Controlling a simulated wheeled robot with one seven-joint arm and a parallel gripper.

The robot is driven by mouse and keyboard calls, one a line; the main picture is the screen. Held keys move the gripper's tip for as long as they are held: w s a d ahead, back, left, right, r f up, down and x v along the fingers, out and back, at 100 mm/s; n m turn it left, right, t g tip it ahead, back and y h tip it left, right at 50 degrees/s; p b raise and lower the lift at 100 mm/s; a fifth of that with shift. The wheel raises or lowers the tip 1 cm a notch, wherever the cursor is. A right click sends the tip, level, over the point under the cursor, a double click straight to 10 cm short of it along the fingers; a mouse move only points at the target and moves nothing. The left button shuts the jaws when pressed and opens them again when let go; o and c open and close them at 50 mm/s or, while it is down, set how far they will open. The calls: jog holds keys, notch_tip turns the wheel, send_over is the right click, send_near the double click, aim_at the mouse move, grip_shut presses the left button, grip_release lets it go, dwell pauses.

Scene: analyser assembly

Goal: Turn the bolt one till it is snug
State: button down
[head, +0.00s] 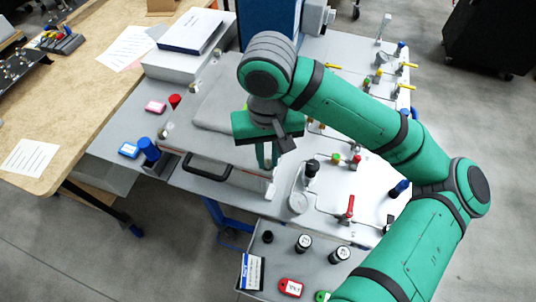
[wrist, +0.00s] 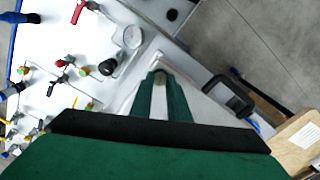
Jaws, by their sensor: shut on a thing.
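My gripper (head: 267,166) points down at the near right corner of the grey cover (head: 225,160) on the workbench. In the wrist view, my gripper's green fingers (wrist: 160,80) are closed together over that corner. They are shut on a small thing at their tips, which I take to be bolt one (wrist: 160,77). Only a bit of it shows; its thread and seat are hidden, so I cannot tell how deep it sits. Another silver bolt (head: 164,131) stands at the cover's left corner.
A black handle (head: 207,168) is on the cover's front. A round gauge (head: 298,202), a red-levered valve (head: 349,207) and thin piping stand to the right on the white panel. A low grey shelf in front holds a red tag (head: 291,287) and black-capped parts. A wooden table (head: 60,120) is at left.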

aim_at(268, 162)
jog(key=m, duration=0.5)
jog(key=shift+m, duration=0.3)
jog(key=m, duration=0.4)
jog(key=shift+m, duration=0.3)
jog(key=m, duration=0.5)
jog(key=shift+m, duration=2.5)
jog(key=c, duration=1.7)
grip_release()
jog(key=shift+r, duration=0.15)
notch_tip(268, 162, up, 11)
jog(key=shift+f, duration=0.2)
